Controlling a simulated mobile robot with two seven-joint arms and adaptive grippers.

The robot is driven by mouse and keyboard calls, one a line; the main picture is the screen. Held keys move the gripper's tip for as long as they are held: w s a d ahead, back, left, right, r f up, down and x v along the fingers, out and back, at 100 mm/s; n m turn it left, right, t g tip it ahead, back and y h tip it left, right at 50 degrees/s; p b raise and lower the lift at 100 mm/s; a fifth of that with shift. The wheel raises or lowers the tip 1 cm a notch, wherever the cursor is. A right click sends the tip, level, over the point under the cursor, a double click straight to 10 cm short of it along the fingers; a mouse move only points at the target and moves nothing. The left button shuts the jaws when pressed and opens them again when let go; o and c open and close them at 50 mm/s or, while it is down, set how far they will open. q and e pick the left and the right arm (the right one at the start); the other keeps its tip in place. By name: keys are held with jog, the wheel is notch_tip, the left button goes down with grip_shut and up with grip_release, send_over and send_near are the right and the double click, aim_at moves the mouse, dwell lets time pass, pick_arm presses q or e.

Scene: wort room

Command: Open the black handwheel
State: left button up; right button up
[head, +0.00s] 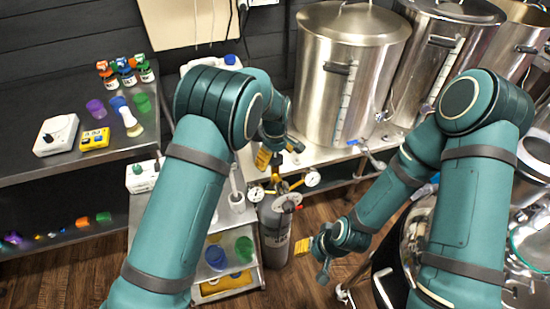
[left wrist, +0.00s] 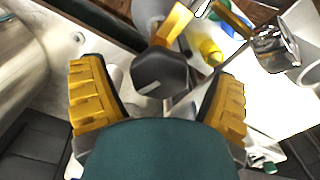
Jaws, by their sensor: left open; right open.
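In the left wrist view, a dark, faceted knob that looks like the black handwheel (left wrist: 160,72) lies between the two yellow-padded fingers of my left gripper (left wrist: 158,95). The fingers are spread, with a visible gap on both sides of it. In the head view my left gripper (head: 280,155) is over the brass valve and gauges on top of a grey gas cylinder (head: 275,228); I cannot make out the black handwheel there. My right gripper (head: 312,250) is open and empty, low and to the right of the cylinder.
Two pressure gauges (head: 312,178) flank the cylinder's top. Steel kettles (head: 345,75) stand on the bench behind. A wheeled cart (head: 245,275) with cups is left of the cylinder. A dark shelf (head: 60,165) with bottles and a scale (head: 56,134) is at the left.

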aim_at(275, 158)
pick_arm(q)
notch_tip(275, 158, up, 12)
dwell(0.4)
jog(key=shift+f, duration=0.15)
